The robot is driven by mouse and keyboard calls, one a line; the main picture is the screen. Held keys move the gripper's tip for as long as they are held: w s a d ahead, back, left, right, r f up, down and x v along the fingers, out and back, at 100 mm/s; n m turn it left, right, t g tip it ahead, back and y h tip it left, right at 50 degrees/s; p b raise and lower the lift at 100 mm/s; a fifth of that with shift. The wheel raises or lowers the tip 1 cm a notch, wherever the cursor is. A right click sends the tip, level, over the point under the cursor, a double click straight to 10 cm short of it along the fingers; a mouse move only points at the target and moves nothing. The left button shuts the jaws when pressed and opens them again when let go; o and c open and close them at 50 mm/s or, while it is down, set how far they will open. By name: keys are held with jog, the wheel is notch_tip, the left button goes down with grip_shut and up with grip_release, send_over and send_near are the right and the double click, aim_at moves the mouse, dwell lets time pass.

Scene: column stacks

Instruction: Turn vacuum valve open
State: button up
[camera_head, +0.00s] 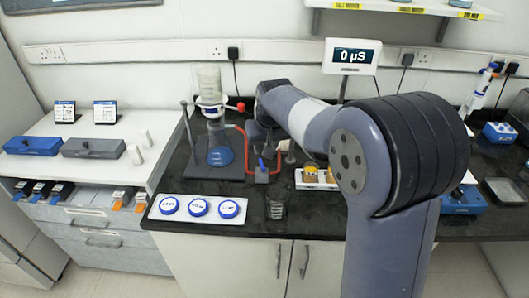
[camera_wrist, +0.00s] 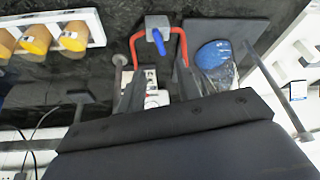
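The vacuum valve is a grey block (camera_head: 261,176) with a blue handle (camera_head: 262,163), on the dark bench with red tubing on both sides. In the wrist view the grey block (camera_wrist: 158,21) is at top centre and its blue handle (camera_wrist: 158,42) points down the picture and slightly right, towards my gripper. My gripper (camera_wrist: 158,78) shows two dark fingers spread apart with nothing held between them. The handle lies ahead of the fingertips, apart from them. In the head view my arm hides part of the gripper.
A glass column over a blue-filled flask (camera_head: 220,155) stands left of the valve; the flask (camera_wrist: 214,58) is right in the wrist view. A white rack with yellow-topped items (camera_head: 311,174) stands right. A clear beaker (camera_head: 276,207) and a white tray with blue discs (camera_head: 198,208) are in front.

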aim_at(262, 164)
jog(key=p+x, duration=0.1)
jog(key=x, duration=0.8)
jog(key=shift+f, duration=0.3)
jog(key=shift+c, duration=0.5)
grip_shut()
